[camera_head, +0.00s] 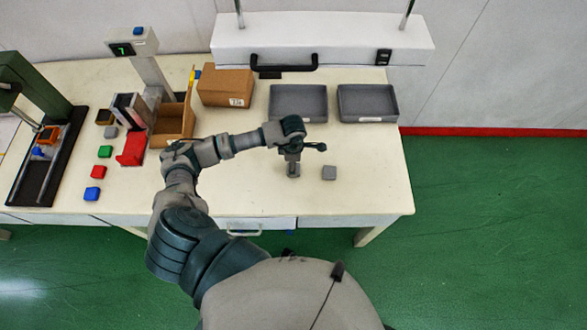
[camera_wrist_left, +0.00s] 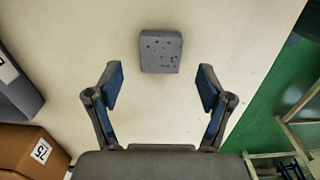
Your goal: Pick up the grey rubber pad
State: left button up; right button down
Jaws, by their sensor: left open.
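The grey rubber pad (camera_head: 329,173) lies flat on the bare tabletop, just right of my left gripper (camera_head: 294,171) in the head view. In the left wrist view the pad (camera_wrist_left: 161,51) is a rounded grey square with small dark spots on top. There it sits beyond the fingertips, roughly centred between them. My left gripper (camera_wrist_left: 160,86) is open and empty, its two blue-lined fingers spread apart and clear of the pad. My right gripper is in neither view.
Two grey trays (camera_head: 298,88) (camera_head: 343,103) stand behind the pad. A cardboard box (camera_head: 224,87) and an open carton (camera_head: 174,122) are to the left, with several coloured blocks and a dark press fixture (camera_head: 46,172). The tabletop (camera_head: 365,172) right of the pad is clear.

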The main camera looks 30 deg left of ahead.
pick_arm(q)
notch_tip(320, 180, down, 3)
jog(key=shift+r, duration=0.1)
jog(key=shift+f, duration=0.45)
jog(key=shift+c, duration=0.5)
jog(key=c, duration=1.2)
jog(key=shift+o, duration=0.2)
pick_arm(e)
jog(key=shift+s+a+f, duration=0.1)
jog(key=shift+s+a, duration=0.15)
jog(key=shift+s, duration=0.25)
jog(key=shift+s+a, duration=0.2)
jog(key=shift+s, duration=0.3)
pick_arm(q)
jog(key=shift+r, duration=0.15)
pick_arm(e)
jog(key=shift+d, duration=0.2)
